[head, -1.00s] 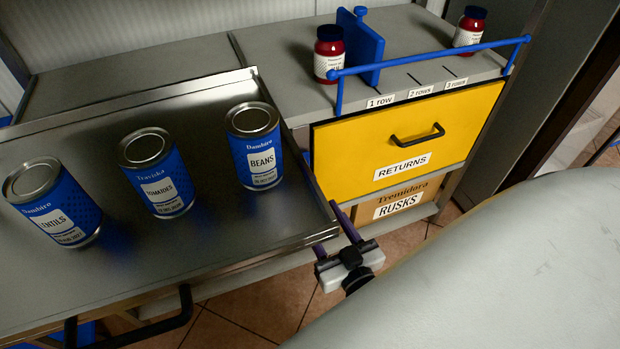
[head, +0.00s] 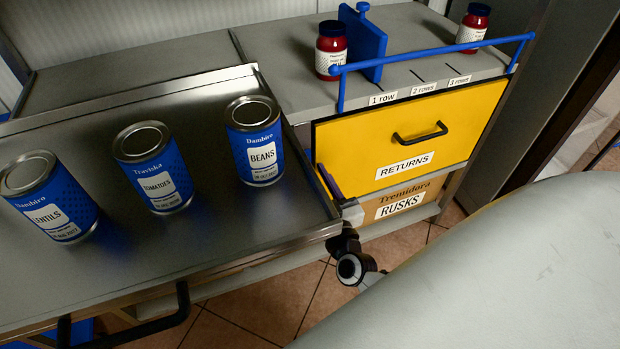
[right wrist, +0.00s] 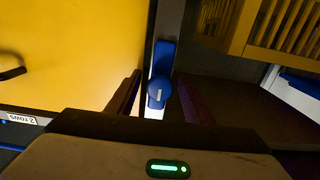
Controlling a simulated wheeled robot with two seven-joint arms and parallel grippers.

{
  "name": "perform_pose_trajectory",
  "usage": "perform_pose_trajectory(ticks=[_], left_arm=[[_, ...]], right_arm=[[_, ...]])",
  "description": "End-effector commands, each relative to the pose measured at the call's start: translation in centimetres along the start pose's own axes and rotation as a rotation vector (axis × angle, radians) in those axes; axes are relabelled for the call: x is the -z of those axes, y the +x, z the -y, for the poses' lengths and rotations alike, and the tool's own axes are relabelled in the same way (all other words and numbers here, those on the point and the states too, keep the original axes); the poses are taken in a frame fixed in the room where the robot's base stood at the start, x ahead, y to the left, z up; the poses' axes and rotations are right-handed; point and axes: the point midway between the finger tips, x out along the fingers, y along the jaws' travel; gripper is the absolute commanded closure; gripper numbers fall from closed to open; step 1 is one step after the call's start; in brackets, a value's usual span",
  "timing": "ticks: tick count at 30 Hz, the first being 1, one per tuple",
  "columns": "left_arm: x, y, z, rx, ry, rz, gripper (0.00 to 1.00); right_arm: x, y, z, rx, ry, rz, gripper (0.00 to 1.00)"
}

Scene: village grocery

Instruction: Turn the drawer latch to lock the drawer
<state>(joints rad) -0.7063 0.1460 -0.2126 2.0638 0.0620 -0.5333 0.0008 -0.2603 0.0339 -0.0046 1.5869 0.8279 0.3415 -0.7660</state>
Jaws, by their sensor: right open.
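The yellow drawer (head: 400,150), labelled RETURNS, is closed flush in the grey counter in the head view. It fills the left of the right wrist view (right wrist: 70,50). The blue drawer latch (right wrist: 160,80) is on the grey post beside the drawer front, with its long side along the post. My right gripper (right wrist: 158,92) is open, one finger on each side of the latch knob; contact cannot be told. In the head view my right gripper (head: 328,183) is at the drawer's left edge, and the latch is hidden. My left gripper is out of view.
A steel tray (head: 215,205) holding blue cans (head: 255,142) sticks out left of my right gripper, close to it. A blue rail (head: 440,53) and red jars (head: 331,50) are above the drawer. A RUSKS box (head: 400,200) is below it.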

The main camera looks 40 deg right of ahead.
Motion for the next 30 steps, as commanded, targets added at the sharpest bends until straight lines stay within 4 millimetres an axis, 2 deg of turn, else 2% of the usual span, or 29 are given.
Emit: perform_pose_trajectory(ticks=[2, 9, 20, 30], left_arm=[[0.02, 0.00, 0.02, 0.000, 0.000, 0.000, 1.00], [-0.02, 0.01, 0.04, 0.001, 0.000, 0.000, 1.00], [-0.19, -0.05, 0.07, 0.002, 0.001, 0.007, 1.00], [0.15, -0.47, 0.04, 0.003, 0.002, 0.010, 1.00]], right_arm=[[0.01, -0.01, 0.00, 0.000, 0.000, 0.000, 0.53], [0.01, -0.03, 0.00, 0.000, 0.000, -0.001, 0.92], [0.06, -0.05, 0.02, 0.000, 0.050, -0.001, 0.93], [0.13, -0.04, 0.12, 0.001, 0.290, 0.000, 0.93]])
